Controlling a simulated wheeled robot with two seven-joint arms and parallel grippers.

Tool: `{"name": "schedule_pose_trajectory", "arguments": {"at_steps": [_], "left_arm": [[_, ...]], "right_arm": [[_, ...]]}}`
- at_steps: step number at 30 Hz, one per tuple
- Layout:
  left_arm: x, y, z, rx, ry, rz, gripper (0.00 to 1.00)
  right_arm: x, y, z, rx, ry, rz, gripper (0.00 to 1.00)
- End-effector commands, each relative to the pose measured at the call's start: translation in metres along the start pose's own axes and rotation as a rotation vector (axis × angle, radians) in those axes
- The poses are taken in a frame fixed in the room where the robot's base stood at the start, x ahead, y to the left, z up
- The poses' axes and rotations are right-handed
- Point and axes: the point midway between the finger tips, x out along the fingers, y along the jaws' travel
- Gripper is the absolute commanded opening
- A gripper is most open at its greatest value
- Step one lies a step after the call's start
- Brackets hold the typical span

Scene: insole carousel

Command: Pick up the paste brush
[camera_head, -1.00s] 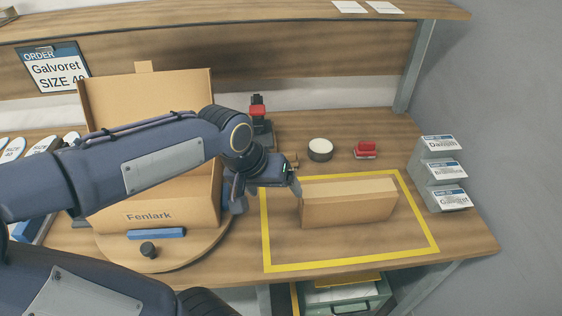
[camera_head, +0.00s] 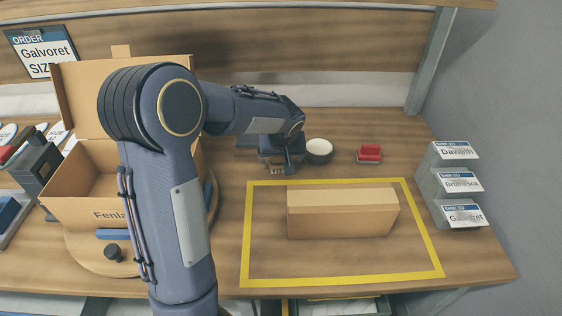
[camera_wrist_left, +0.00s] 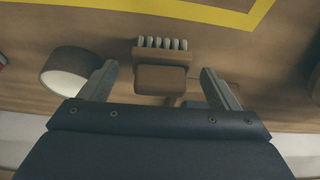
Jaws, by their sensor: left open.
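The paste brush (camera_wrist_left: 162,58) lies on the bench in the left wrist view, a brown wooden block with a row of pale bristles. Its near part sits between the fingers of my left gripper (camera_wrist_left: 163,82), which is open, with one finger on each side and visible gaps. In the head view the left gripper (camera_head: 281,163) is low over the back of the bench, just left of the white-topped round pot (camera_head: 319,150). Only the bristle end of the brush (camera_head: 275,171) shows there; the rest is hidden by the gripper. My right gripper is not in view.
The pot is close beside the left finger in the wrist view (camera_wrist_left: 72,72). A red-handled item (camera_head: 369,154) stands right of it. A closed cardboard box (camera_head: 342,213) lies inside the yellow outline (camera_head: 412,197). An open Fenlark box (camera_head: 72,205) is at left on a round turntable.

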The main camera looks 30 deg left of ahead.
Motion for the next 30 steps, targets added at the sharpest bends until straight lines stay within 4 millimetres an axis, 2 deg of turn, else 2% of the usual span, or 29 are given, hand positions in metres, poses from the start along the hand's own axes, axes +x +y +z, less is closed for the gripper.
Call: {"name": "schedule_pose_trajectory", "arguments": {"at_steps": [5, 13, 24, 30], "left_arm": [[0.02, 0.0, 0.0, 0.002, -0.001, -0.002, 0.84], [0.022, 0.0, 0.0, 0.001, 0.001, 0.001, 0.82], [0.021, 0.0, 0.0, 0.001, 0.0, 0.001, 0.35], [0.021, 0.0, 0.0, 0.001, 0.001, 0.001, 0.35]], "right_arm": [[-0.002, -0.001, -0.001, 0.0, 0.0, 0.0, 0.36], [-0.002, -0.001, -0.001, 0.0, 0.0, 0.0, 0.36], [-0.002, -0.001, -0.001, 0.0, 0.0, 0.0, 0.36], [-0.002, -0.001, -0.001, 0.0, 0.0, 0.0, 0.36]]}}
